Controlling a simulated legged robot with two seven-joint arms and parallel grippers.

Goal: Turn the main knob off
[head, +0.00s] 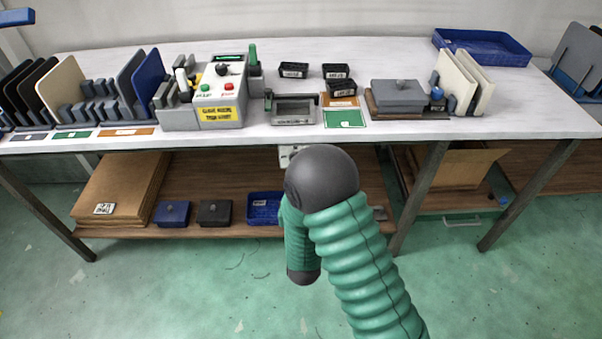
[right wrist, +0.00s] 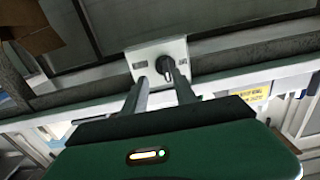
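A black rotary knob (right wrist: 166,65) sits on a white box (right wrist: 139,55) with small labels beside the knob in the right wrist view. The box (head: 287,153) also shows under the table's front edge in the head view, partly hidden by my right arm. My right gripper (right wrist: 159,77) is open, its two fingers pointing at the box, with the knob ahead between the tips, nearer the right finger. I cannot tell whether a finger touches it. The knob's setting is too small to read surely. The head view hides my right gripper behind my arm.
A grey machine (head: 207,91) with a black dial, green and red buttons and a yellow label stands on the white table (head: 390,67). Black bins, a grey lidded box (head: 398,94) and a blue tray (head: 482,47) stand right. A wooden shelf (head: 230,190) runs below.

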